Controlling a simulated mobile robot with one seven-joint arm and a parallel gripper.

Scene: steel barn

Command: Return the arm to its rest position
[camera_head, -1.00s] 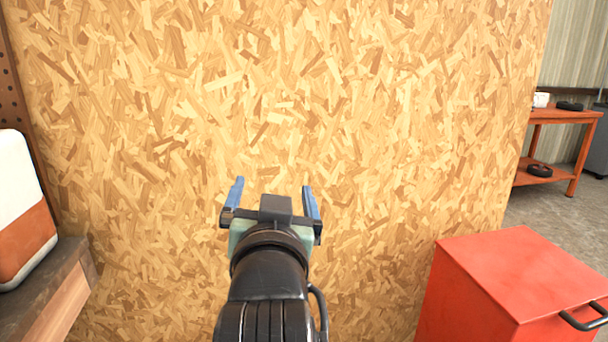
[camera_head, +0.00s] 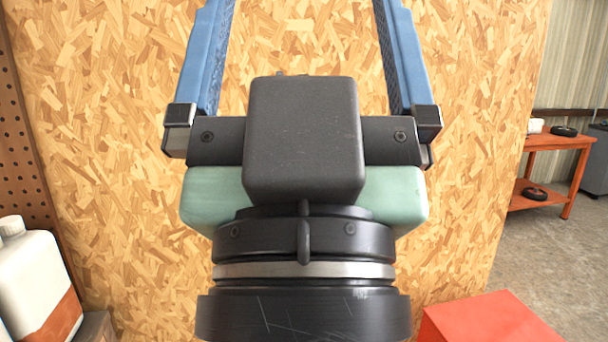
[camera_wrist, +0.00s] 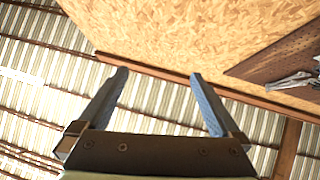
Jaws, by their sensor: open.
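My gripper (camera_head: 305,60) fills the middle of the head view, close to the camera and pointing up. Its two blue fingers stand wide apart with nothing between them, and their tips run out of the top of the picture. In the wrist view my gripper (camera_wrist: 158,75) is also open and empty. Behind the fingers there are the corrugated wall or roof (camera_wrist: 50,95) and the edge of a chipboard panel (camera_wrist: 190,35).
The chipboard wall (camera_head: 480,110) stands behind my gripper. A white and brown jug (camera_head: 35,270) is at the lower left. A red cabinet (camera_head: 485,320) is at the lower right. An orange table (camera_head: 560,141) stands farther back on the right, with grey floor (camera_head: 545,245) before it.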

